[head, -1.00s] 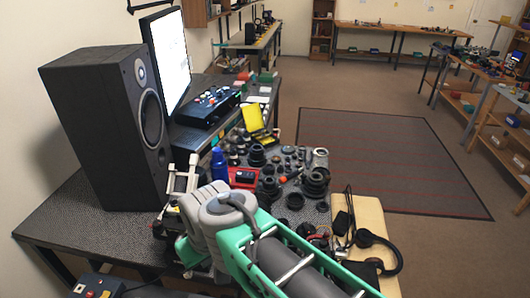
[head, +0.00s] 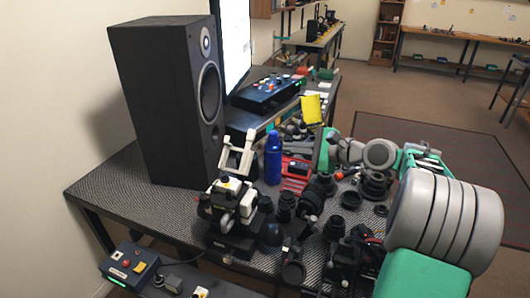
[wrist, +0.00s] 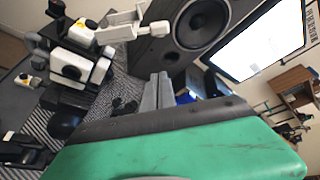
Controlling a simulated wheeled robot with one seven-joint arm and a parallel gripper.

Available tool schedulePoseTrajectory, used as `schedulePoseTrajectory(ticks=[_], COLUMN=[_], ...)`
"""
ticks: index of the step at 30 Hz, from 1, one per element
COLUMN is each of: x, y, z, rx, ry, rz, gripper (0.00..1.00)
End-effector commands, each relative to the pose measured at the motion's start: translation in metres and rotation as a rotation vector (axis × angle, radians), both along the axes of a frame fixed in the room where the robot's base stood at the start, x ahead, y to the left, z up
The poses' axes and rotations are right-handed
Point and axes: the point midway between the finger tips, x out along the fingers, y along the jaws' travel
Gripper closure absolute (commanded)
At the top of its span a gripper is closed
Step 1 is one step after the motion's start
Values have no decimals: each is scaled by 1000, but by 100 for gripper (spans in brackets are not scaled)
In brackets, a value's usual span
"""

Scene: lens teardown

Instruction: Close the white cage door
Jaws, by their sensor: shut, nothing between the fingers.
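A white frame, which looks like the cage door (head: 248,160), stands raised above a white and black camera-like rig (head: 232,206) on the bench. In the wrist view the white frame (wrist: 120,32) juts out at the upper left, beside the rig (wrist: 72,62). My gripper (wrist: 156,82) is shut and empty, its grey fingers together, to the right of the frame and apart from it. In the head view my green gripper (head: 322,150) is right of the rig, behind the blue bottle, pointing left; its fingertips are hard to make out. The door's hinge is too small to tell.
A black speaker (head: 165,105) is behind the rig. Several dark lens parts (head: 330,205) crowd the bench to the right. Bare bench (head: 130,190) lies at the left.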

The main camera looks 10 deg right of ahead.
Motion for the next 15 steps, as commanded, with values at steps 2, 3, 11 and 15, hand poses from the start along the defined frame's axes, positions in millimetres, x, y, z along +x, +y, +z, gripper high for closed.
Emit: schedulePoseTrajectory(ticks=[2,3,11,15], x=[0,1,30,52], y=[-10,-10,20,40], z=[1,3,-4,-11], rx=[85,104,108,107], ry=[10,14,16,16], rz=[-14,-14,-9,-9], gripper=[100,100,100,100])
